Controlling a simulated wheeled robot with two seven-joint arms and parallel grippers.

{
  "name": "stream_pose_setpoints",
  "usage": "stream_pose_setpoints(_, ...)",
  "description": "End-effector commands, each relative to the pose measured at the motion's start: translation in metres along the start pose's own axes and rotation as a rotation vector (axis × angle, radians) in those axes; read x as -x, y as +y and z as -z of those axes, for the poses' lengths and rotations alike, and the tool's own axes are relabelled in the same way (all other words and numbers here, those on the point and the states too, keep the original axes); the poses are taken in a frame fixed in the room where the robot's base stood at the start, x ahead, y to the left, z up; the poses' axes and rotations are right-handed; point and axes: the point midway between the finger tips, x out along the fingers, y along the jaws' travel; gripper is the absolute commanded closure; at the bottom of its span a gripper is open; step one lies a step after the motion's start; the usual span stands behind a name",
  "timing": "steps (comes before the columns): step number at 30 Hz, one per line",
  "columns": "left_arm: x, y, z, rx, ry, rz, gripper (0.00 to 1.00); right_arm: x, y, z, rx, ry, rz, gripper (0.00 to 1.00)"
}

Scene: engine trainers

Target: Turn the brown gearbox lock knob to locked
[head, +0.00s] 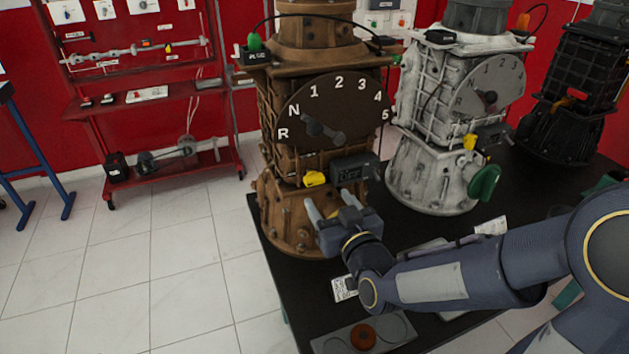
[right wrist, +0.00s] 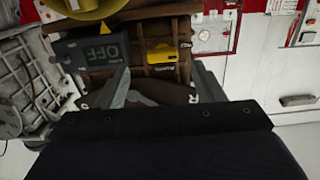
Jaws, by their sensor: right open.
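The brown gearbox (head: 285,215) stands upright on the black table. Its dial plate (head: 345,98) bears R, N and 1 to 5, with a dark lever (head: 322,130) on it. Below the dial is a small yellow knob (head: 315,179), which seems to be the lock knob; its setting is too small to read. It also shows in the right wrist view (right wrist: 160,53), beside a dark box (right wrist: 88,50) reading OFF. My right gripper (head: 329,199) is open and empty, just below the yellow knob and apart from it. Its fingers also show in the right wrist view (right wrist: 160,86).
A white gearbox (head: 425,165) with a green part (head: 485,183) and a black gearbox (head: 565,120) stand to the right. A plate with a red-brown round piece (head: 363,337) lies at the table's front. A red shelf rack (head: 150,105) stands behind left; the tiled floor there is clear.

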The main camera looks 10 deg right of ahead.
Motion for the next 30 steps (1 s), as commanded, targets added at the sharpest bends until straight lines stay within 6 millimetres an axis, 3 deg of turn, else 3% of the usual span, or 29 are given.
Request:
stream_pose_setpoints(5, 0.001, 0.001, 0.001, 0.0, 0.0, 0.0, 0.64, -0.01, -0.004, 0.003, 0.022, 0.035, -0.003, 0.38)
stream_pose_setpoints(18, 0.011, 0.005, 0.006, 0.0, 0.0, 0.0, 0.64, -0.073, -0.003, 0.006, 0.02, 0.034, -0.003, 0.38)
stream_pose_setpoints(30, 0.012, 0.005, 0.006, 0.0, 0.0, 0.0, 0.64, -0.08, -0.003, 0.005, 0.019, 0.034, -0.002, 0.41)
